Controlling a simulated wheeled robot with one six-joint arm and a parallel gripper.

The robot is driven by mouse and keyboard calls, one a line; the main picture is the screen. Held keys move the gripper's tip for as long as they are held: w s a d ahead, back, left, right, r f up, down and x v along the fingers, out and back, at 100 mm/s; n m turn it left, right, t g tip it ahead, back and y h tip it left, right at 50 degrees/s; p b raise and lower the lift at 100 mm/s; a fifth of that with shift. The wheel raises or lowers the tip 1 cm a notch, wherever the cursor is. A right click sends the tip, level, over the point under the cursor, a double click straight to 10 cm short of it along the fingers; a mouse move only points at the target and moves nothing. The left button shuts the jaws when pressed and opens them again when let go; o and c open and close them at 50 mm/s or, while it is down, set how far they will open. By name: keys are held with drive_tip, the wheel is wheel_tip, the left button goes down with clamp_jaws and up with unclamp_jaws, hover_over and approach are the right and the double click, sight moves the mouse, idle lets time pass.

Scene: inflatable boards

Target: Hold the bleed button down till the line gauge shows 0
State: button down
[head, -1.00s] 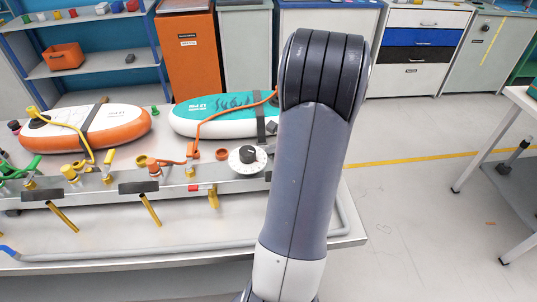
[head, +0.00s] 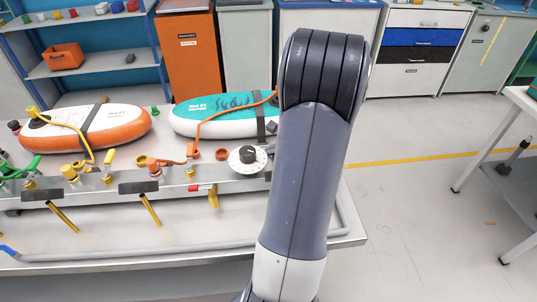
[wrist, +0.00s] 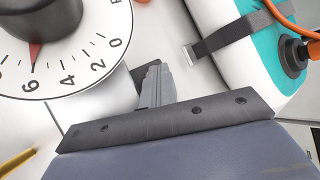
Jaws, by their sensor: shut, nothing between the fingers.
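My gripper (wrist: 157,85) is shut and empty in the wrist view, beside the rim of a white numbered dial. In the head view my own arm hides the gripper. The dial (wrist: 85,60) has a black knob (wrist: 40,18) and a red pointer that stands near the 6. The dial also shows on the right part of the grey manifold in the head view (head: 235,164), with its figures too small to read. A small red part (head: 193,187) sits on the manifold front; I cannot tell whether it is the bleed button. No button is clearly visible near the fingertips.
An orange-and-white board (head: 120,130) and a teal-and-white board (head: 190,125) lie behind the manifold. An orange hose (head: 225,110) runs over the teal board. Several brass and coloured valves line the manifold. A grey pipe (head: 150,250) runs along the table's front.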

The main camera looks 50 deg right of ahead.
idle(0.8)
drive_tip(key=shift+r+p, duration=0.7)
drive_tip(key=shift+r, duration=0.25)
drive_tip(key=shift+r, duration=0.1)
drive_tip(key=shift+r+p, duration=1.9)
drive_tip(key=shift+r, duration=0.5)
